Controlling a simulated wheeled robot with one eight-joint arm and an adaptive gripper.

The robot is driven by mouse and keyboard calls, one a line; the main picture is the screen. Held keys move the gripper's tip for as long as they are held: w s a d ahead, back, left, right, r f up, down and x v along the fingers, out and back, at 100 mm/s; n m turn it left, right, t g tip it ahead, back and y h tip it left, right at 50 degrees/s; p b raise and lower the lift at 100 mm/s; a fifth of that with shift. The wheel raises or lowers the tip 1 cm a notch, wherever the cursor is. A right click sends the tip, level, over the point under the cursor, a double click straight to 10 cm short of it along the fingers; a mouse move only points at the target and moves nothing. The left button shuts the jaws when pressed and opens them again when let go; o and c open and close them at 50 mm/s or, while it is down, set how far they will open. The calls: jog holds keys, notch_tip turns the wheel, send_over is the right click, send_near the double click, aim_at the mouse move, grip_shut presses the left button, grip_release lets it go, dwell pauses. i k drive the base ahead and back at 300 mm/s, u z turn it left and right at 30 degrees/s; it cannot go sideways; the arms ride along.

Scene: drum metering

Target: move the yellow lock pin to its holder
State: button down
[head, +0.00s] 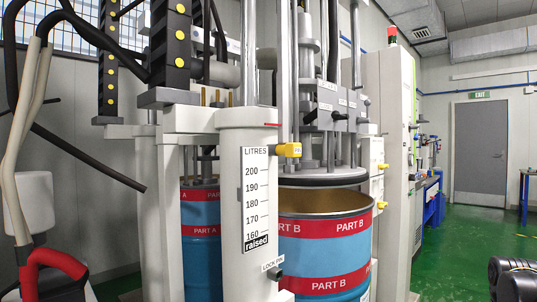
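A yellow block-like piece (290,149) sticks out at the upper right of the white column with the litre scale. It may be the lock pin, but I cannot tell for sure. A "LOCK PIN" label (272,265) is low on the same column, with a small dark round fitting (276,273) just under it; no yellow shows there. I cannot tell which fitting is the holder. My gripper is not identifiable in the head view.
An open blue "PART B" drum (322,256) stands under a raised round plate (322,180). A blue "PART A" drum (201,252) is behind the column. Dark ribbed shapes (512,279) fill the lower right corner. Green floor (465,232) is clear toward the grey door.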

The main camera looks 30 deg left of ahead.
aim_at(290, 150)
jog(key=u, duration=0.65)
jog(key=k, duration=1.35)
jog(key=u, duration=0.1)
